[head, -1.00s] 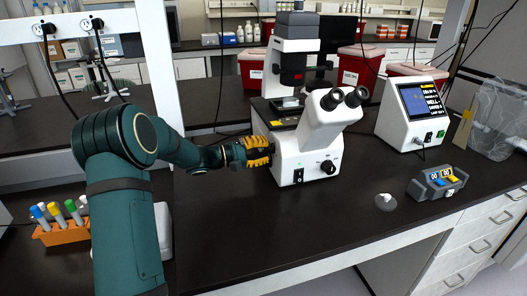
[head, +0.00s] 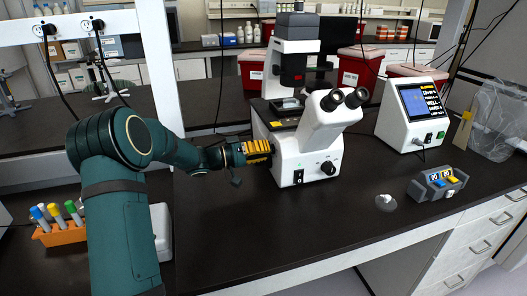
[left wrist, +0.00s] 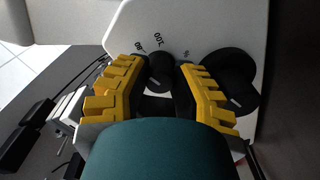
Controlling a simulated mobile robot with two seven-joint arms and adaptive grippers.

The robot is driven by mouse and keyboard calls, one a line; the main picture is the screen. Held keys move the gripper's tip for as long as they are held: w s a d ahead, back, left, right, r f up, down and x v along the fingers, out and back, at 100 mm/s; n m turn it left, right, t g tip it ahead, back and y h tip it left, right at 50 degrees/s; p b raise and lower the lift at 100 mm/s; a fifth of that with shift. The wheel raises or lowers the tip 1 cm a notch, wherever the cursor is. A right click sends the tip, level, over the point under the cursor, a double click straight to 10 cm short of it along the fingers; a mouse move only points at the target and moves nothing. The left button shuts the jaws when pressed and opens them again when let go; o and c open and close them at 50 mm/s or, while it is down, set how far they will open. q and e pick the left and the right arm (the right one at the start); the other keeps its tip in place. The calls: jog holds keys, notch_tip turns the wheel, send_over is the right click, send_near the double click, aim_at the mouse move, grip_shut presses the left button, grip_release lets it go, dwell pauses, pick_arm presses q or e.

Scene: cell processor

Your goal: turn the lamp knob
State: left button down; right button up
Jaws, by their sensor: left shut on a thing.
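The microscope (head: 313,140) stands on the dark bench, white with a black upper column. My left gripper (head: 268,149) is at its left side, level with the lower body. In the left wrist view, the small black lamp knob (left wrist: 160,70), with a pale mark and printed scale numbers by it, sits between the two yellow-padded fingers of my left gripper (left wrist: 162,64). The fingers are shut on this knob. A larger black knob (left wrist: 230,72) lies just right of the fingers. The lamp knob is hidden in the head view. My right gripper is not seen.
A black front knob (head: 328,168) and a switch (head: 298,176) are on the microscope's front. A white screen device (head: 412,116), a small grey display unit (head: 437,183) and a grey round piece (head: 386,201) stand to the right. An orange tube rack (head: 60,234) is at left.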

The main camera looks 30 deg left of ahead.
pick_arm(q)
jog(key=shift+d, duration=0.1)
dwell(0.3)
jog(key=c, duration=0.7)
grip_release()
